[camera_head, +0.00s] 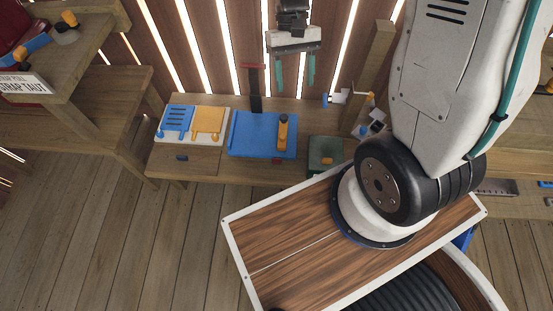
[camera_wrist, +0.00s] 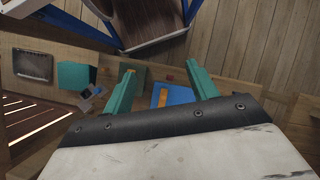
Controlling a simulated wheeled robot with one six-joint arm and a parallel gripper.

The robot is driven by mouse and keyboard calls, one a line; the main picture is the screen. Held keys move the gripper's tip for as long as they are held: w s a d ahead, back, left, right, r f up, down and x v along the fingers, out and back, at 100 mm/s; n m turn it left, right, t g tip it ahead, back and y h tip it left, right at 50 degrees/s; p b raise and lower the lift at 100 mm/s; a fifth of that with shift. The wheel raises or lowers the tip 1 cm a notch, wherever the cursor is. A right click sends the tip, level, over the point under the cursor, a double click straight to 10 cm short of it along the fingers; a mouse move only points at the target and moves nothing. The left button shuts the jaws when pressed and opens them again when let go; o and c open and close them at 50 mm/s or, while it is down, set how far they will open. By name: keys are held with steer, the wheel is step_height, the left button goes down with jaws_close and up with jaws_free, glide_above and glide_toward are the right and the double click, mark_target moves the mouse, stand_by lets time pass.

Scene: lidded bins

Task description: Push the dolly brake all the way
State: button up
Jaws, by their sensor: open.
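No part is marked as the dolly brake, so I cannot tell for sure which thing it is. A blue panel (camera_head: 250,136) lies on the bench with an upright orange lever with a dark base (camera_head: 283,132) on its right side. In the wrist view the blue panel (camera_wrist: 181,95) and the orange lever (camera_wrist: 163,97) show between my fingers. My gripper (camera_head: 295,82) has two teal fingers spread apart, empty, above and behind the panel. It also shows in the wrist view (camera_wrist: 163,84), touching nothing that I can see.
A dark post with a red top (camera_head: 254,88) stands behind the panel. A blue and yellow panel (camera_head: 191,123) lies to its left and a green box (camera_head: 325,153) to its right. A wooden post (camera_head: 370,72) rises at the right. Shelves (camera_head: 75,90) stand far left.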

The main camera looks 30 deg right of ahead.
steer(key=m+g, duration=0.1)
glide_above(277, 159)
steer(key=s+d, duration=0.1)
steer(key=s, duration=0.1)
step_height(277, 159, down, 15)
steer(key=f+m, duration=0.1)
steer(key=f, duration=0.7)
steer(key=f+m, duration=0.1)
steer(key=f, duration=0.8)
steer(key=f+m+y, duration=0.1)
steer(key=f, duration=0.7)
steer(key=shift+w+a+f+t, duration=0.15)
steer(key=shift+w+f+t, duration=0.05)
steer(key=shift+t, duration=0.2)
steer(key=shift+m+t, duration=0.3)
steer(key=shift+t, duration=0.6)
steer(key=f, duration=0.3)
steer(key=w+f, duration=0.1)
steer(key=f, duration=0.4)
steer(key=shift+w+a+f, duration=0.3)
steer(key=shift+a, duration=0.1)
steer(key=c, duration=1)
